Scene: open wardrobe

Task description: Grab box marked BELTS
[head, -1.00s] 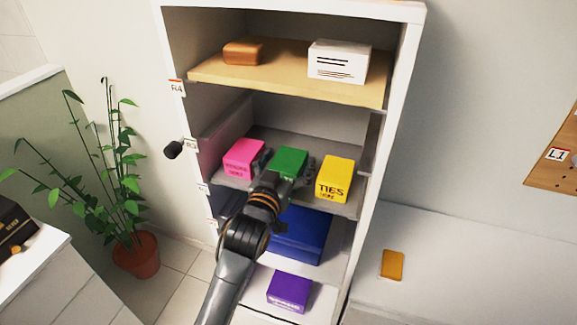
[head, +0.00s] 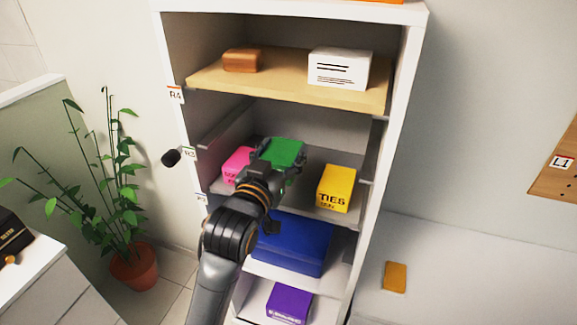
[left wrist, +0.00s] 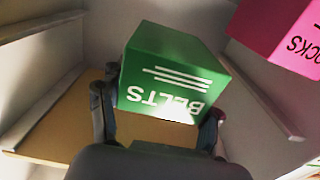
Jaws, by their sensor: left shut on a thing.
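The green box marked BELTS (left wrist: 165,80) fills the middle of the left wrist view, its lettering upside down there. My left gripper (left wrist: 158,118) is shut on it, with one finger on each side. In the head view the green box (head: 284,151) shows above the middle shelf, between the pink box (head: 238,162) and the yellow TIES box (head: 336,188). My left gripper (head: 277,168) and arm hide its front there. My right gripper is not in view.
The wooden upper shelf (head: 290,92) holds a brown box (head: 242,60) and a white box (head: 339,69). Below are a blue box (head: 295,243) and a purple box (head: 290,303). The wardrobe's side walls stand close on both sides. A plant (head: 125,195) is at left.

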